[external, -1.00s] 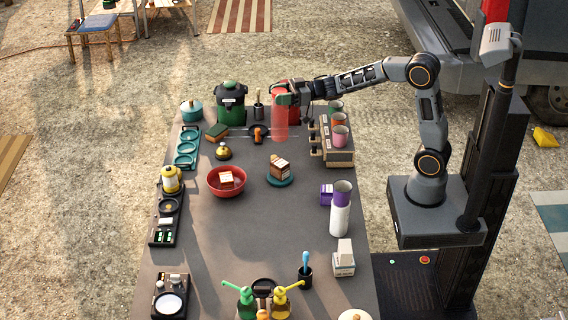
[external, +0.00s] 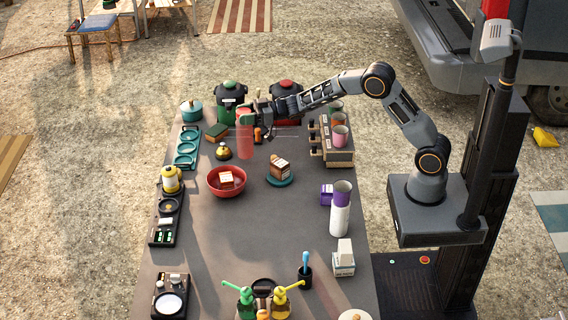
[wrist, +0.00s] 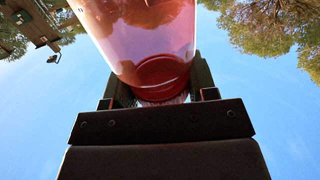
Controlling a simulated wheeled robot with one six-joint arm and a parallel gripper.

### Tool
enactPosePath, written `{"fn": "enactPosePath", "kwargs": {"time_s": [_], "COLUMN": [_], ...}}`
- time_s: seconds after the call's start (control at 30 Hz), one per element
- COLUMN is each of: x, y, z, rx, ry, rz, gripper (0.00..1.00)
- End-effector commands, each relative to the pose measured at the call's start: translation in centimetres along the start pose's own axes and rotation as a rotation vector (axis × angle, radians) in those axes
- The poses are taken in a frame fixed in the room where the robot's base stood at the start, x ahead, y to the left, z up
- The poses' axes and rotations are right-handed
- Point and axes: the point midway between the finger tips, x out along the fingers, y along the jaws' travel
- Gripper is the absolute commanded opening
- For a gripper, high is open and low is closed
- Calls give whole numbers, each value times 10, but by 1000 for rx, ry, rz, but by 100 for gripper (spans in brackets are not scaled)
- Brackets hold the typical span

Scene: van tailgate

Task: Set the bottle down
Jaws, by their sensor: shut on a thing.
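The bottle (external: 245,142) is a tall, see-through red cylinder at the back of the dark table. My gripper (external: 246,116) is shut on its upper part and holds it upright. In the wrist view the bottle (wrist: 140,30) fills the space between the two fingers (wrist: 162,88). I cannot tell from the pictures whether its lower end touches the table or hangs a little above it.
A yellow-topped bell (external: 223,152), a green box (external: 216,132) and a red bowl (external: 212,189) are nearby. A cup rack (external: 338,156) stands right. The table's centre front (external: 250,240) is clear.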

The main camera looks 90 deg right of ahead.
Motion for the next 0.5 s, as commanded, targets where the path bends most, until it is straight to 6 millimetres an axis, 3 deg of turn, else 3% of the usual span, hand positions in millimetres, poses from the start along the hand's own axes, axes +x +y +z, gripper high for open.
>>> {"fn": "enactPosePath", "kwargs": {"time_s": [0.2, 0.5], "x": [-1, -1], "y": [0, 0], "z": [27, 29], "rx": [2, 1], "ry": [-2, 0], "rz": [0, 0], "gripper": [16, 16]}}
